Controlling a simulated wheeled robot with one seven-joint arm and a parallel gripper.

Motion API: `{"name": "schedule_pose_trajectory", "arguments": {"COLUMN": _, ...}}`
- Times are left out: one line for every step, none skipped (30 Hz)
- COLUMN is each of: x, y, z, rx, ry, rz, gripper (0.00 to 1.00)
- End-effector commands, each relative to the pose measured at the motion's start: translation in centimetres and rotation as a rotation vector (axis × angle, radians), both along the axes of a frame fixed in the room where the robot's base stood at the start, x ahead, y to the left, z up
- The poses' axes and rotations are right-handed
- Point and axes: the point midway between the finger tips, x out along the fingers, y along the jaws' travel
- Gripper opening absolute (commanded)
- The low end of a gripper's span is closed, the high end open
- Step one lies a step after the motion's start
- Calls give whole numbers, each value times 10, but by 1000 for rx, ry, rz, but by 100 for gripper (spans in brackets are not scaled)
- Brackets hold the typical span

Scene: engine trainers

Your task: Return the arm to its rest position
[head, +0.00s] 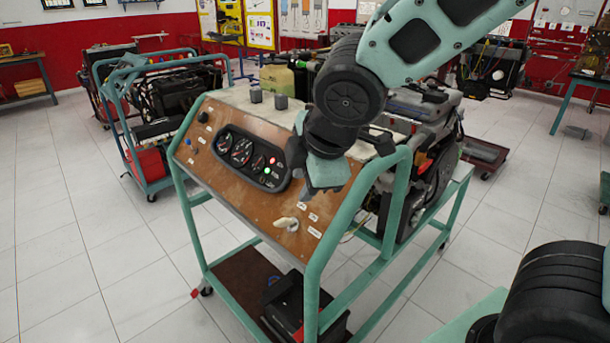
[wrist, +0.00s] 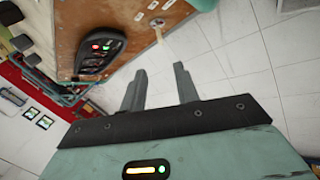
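My gripper (wrist: 160,68) shows in the wrist view with its two dark fingers apart and nothing between them. In the head view my arm reaches in from the upper right, and the gripper (head: 312,190) hangs over the right part of the trainer's brown control panel (head: 235,195). The fingers are hard to make out there. A pale knob or key (head: 287,223) sits low on the panel, apart from the gripper. It also shows at the panel's edge in the wrist view (wrist: 158,24).
The green frame tube (head: 365,200) of the trainer stands close to my gripper. The gauge cluster (head: 248,158) is left of it, and an engine (head: 430,165) is behind. Another trainer (head: 155,110) stands at the back left. White floor (head: 90,240) is clear at the left.

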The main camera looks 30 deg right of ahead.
Motion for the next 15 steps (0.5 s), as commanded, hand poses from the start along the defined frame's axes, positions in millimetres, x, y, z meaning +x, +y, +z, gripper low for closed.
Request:
{"name": "schedule_pose_trajectory", "arguments": {"x": 0, "y": 0, "z": 0, "rx": 0, "ry": 0, "rz": 0, "gripper": 31}}
{"name": "schedule_pose_trajectory", "arguments": {"x": 0, "y": 0, "z": 0, "rx": 0, "ry": 0, "rz": 0, "gripper": 31}}
{"name": "schedule_pose_trajectory", "arguments": {"x": 0, "y": 0, "z": 0, "rx": 0, "ry": 0, "rz": 0, "gripper": 31}}
{"name": "schedule_pose_trajectory", "arguments": {"x": 0, "y": 0, "z": 0, "rx": 0, "ry": 0, "rz": 0, "gripper": 31}}
{"name": "schedule_pose_trajectory", "arguments": {"x": 0, "y": 0, "z": 0, "rx": 0, "ry": 0, "rz": 0, "gripper": 31}}
{"name": "schedule_pose_trajectory", "arguments": {"x": 0, "y": 0, "z": 0, "rx": 0, "ry": 0, "rz": 0, "gripper": 31}}
{"name": "schedule_pose_trajectory", "arguments": {"x": 0, "y": 0, "z": 0, "rx": 0, "ry": 0, "rz": 0, "gripper": 31}}
{"name": "schedule_pose_trajectory", "arguments": {"x": 0, "y": 0, "z": 0, "rx": 0, "ry": 0, "rz": -1, "gripper": 31}}
{"name": "schedule_pose_trajectory", "arguments": {"x": 0, "y": 0, "z": 0, "rx": 0, "ry": 0, "rz": -1, "gripper": 31}}
{"name": "schedule_pose_trajectory", "arguments": {"x": 0, "y": 0, "z": 0, "rx": 0, "ry": 0, "rz": -1, "gripper": 31}}
{"name": "schedule_pose_trajectory", "arguments": {"x": -3, "y": 2, "z": -2, "rx": 8, "ry": 11, "rz": -12, "gripper": 31}}
{"name": "schedule_pose_trajectory", "arguments": {"x": -11, "y": 7, "z": -6, "rx": 29, "ry": 37, "rz": -47, "gripper": 31}}
{"name": "schedule_pose_trajectory", "arguments": {"x": -20, "y": 12, "z": -11, "rx": 48, "ry": 65, "rz": -82, "gripper": 31}}
{"name": "schedule_pose_trajectory", "arguments": {"x": -30, "y": 17, "z": -16, "rx": 71, "ry": 100, "rz": -127, "gripper": 31}}
{"name": "schedule_pose_trajectory", "arguments": {"x": -47, "y": 25, "z": -23, "rx": 102, "ry": 154, "rz": -198, "gripper": 31}}
